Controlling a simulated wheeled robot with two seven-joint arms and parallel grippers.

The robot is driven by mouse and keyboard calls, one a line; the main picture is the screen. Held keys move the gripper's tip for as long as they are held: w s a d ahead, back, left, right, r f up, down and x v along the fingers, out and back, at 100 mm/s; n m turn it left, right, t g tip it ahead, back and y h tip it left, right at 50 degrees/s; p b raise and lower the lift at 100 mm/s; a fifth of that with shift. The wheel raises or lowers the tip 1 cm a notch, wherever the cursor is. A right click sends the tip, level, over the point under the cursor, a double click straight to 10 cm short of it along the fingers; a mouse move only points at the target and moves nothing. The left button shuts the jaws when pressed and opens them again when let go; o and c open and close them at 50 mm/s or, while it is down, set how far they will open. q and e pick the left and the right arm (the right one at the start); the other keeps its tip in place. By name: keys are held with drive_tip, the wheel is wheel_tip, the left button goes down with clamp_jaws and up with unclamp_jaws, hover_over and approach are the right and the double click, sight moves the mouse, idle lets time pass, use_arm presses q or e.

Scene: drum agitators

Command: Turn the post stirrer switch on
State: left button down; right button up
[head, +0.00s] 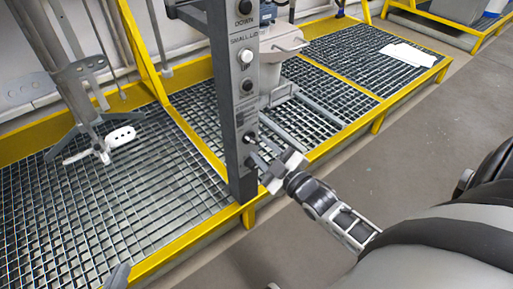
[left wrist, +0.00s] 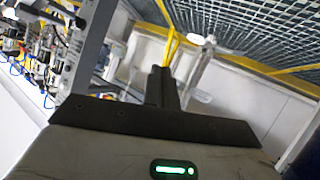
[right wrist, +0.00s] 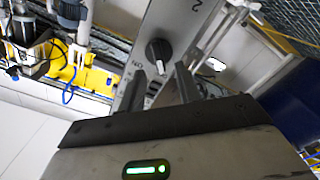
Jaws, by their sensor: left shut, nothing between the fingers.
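The grey post (head: 222,75) stands upright near the middle of the head view, with several controls on its face. Its lowest control, a dark rotary switch (head: 250,137), also shows in the right wrist view (right wrist: 158,51) with an "ON" mark beside it. My right gripper (head: 263,150) is open in front of the post. In the right wrist view its fingertips (right wrist: 160,72) lie either side of the switch's near end; contact cannot be told. My left gripper (left wrist: 161,74) is shut and empty; only a grey tip (head: 117,276) shows at the head view's lower edge.
Yellow-framed grating (head: 150,190) lies behind and beside the post. A metal stirrer stand with paddles (head: 85,85) is at the left. A light grey machine (head: 280,45) stands behind the post. A white sheet (head: 408,54) lies on the far grating. Grey floor (head: 400,150) is clear at the right.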

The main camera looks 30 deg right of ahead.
sight(253, 142)
use_arm(q)
drive_tip(key=shift+d+r+t, duration=0.2)
drive_tip(key=shift+r+t, duration=0.1)
drive_tip(key=shift+r, duration=0.1)
use_arm(e)
drive_tip(key=shift+w+a, duration=0.15)
drive_tip(key=shift+w, duration=1.4)
use_arm(q)
drive_tip(key=shift+s+f, duration=0.1)
use_arm(e)
clamp_jaws()
